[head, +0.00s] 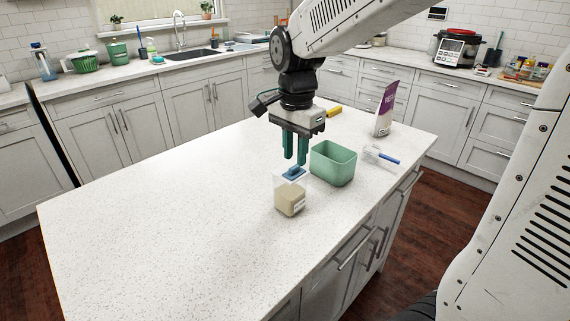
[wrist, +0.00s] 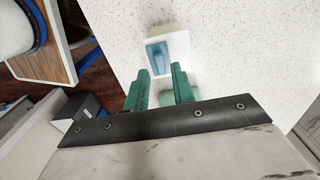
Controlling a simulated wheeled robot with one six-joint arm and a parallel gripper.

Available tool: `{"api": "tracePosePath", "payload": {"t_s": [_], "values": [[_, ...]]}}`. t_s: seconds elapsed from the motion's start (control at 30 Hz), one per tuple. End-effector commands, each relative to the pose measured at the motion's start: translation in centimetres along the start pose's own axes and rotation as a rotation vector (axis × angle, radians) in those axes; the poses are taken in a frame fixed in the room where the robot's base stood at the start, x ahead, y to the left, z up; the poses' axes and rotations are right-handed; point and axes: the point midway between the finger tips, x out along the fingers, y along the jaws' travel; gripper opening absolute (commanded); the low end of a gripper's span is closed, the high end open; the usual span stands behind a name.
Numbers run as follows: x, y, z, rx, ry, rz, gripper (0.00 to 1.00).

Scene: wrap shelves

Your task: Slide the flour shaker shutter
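The flour shaker (head: 290,202) stands upright on the white island top, a clear square container with pale flour in its lower part. Its blue shutter (head: 293,173) is on top. In the wrist view the shaker (wrist: 180,45) shows from above, with the blue shutter (wrist: 158,59) just beyond the fingertips. My gripper (head: 295,161) points down above the shaker, its two teal fingers apart with nothing between them. In the wrist view my gripper (wrist: 160,69) is also open. Whether a fingertip touches the shutter cannot be told.
A green open bin (head: 333,179) stands close to the right of the shaker. Behind it are a blue-handled tool (head: 382,156), a purple and white bag (head: 383,118) and a yellow item (head: 334,111). The left side of the island top (head: 150,210) is clear.

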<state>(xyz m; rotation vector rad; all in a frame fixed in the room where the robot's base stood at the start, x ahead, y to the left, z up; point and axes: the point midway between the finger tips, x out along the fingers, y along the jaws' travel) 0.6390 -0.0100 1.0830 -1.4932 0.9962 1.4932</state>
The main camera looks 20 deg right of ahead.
Motion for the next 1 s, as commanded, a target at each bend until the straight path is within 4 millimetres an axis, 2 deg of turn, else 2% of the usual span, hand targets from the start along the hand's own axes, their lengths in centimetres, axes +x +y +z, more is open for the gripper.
{"api": "tracePosePath", "payload": {"t_s": [0.6,1.0], "values": [[-4.3,0.0,0.0,0.0,0.0,-0.001,0.25],[-4.7,0.0,0.0,0.0,0.0,0.001,0.25]]}}
